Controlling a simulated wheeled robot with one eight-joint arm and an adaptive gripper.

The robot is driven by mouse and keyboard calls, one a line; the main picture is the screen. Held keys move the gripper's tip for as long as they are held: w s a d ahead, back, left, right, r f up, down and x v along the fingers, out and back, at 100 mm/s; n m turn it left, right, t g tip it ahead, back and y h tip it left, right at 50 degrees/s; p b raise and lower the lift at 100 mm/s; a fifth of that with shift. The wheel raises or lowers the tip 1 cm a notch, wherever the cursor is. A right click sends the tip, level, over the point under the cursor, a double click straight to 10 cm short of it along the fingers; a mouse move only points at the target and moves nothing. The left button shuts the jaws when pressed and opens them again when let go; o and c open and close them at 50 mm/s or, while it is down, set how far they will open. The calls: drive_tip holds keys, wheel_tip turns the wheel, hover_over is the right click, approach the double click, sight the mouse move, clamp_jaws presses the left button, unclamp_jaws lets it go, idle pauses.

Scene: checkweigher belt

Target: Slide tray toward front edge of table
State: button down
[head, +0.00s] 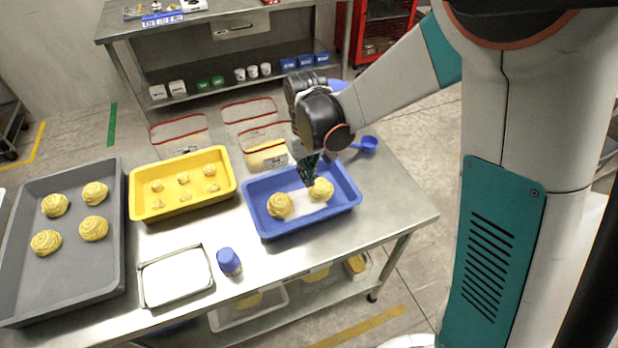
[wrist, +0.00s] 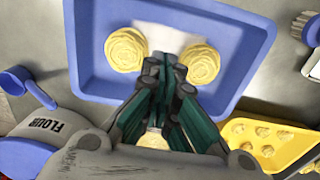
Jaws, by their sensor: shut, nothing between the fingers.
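A blue tray (head: 341,205) sits on the right part of the steel table. It holds two yellow dough swirls, one at left (head: 280,205) and one at right (head: 321,189), with a pale sheet between them. My gripper (head: 308,182) is shut and empty, its fingertips over the tray beside the right swirl. In the wrist view the fingertips (wrist: 165,65) appear between the two swirls, over the blue tray (wrist: 235,40). I cannot tell whether they touch the sheet or the tray floor. My fingers and wrist hide part of the tray's far rim.
A yellow tray (head: 148,205) with small dough pieces and a grey tray (head: 25,270) with larger swirls lie left. A blue scoop (head: 368,145) lies behind, right. Bare steel (head: 330,240) lies before the blue tray.

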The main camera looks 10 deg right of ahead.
drive_tip(key=b, duration=0.2)
hover_over(313, 205)
drive_tip(key=a, duration=0.2)
drive_tip(key=f, duration=0.8)
drive_tip(key=shift+w+d, duration=0.15)
drive_tip(key=shift+w, duration=0.05)
drive_tip(key=s, duration=0.1)
drive_tip(key=s+b, duration=0.1)
drive_tip(key=shift+s+d+f, duration=0.2)
drive_tip(key=shift+s+d, duration=0.1)
drive_tip(key=shift+d, duration=0.1)
drive_tip(key=shift+s+d, duration=0.2)
drive_tip(key=shift+s, duration=0.5)
